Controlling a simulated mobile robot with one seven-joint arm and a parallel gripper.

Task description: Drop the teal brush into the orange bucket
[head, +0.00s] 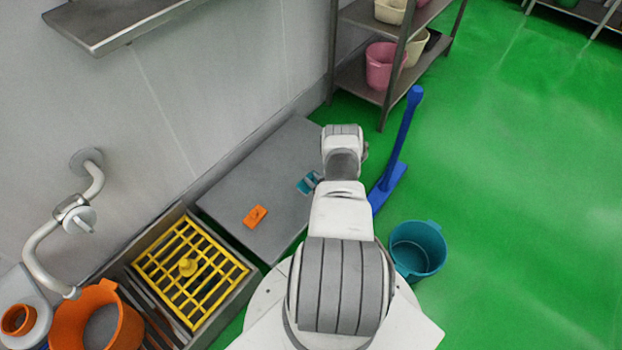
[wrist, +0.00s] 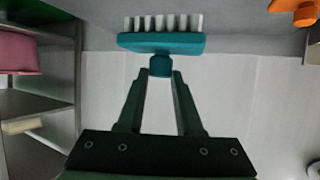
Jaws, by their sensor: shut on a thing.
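The teal brush (wrist: 162,43) with white bristles is in my gripper (wrist: 160,75). The fingertips are shut on its short teal handle, and the bristles point away from the fingers in the wrist view. In the head view the brush (head: 306,185) shows just left of my arm, over the grey table; my arm hides most of the gripper. I cannot tell whether the brush touches the table. The orange bucket (head: 128,327) stands at the bottom left of the head view, well away from the brush. Its open top faces up.
An orange block-like item (head: 255,216) lies on the grey table (head: 225,200). A teal bucket (head: 432,232) and a blue long-handled tool (head: 407,125) are at right. A shelf holds a pink bucket (head: 380,68).

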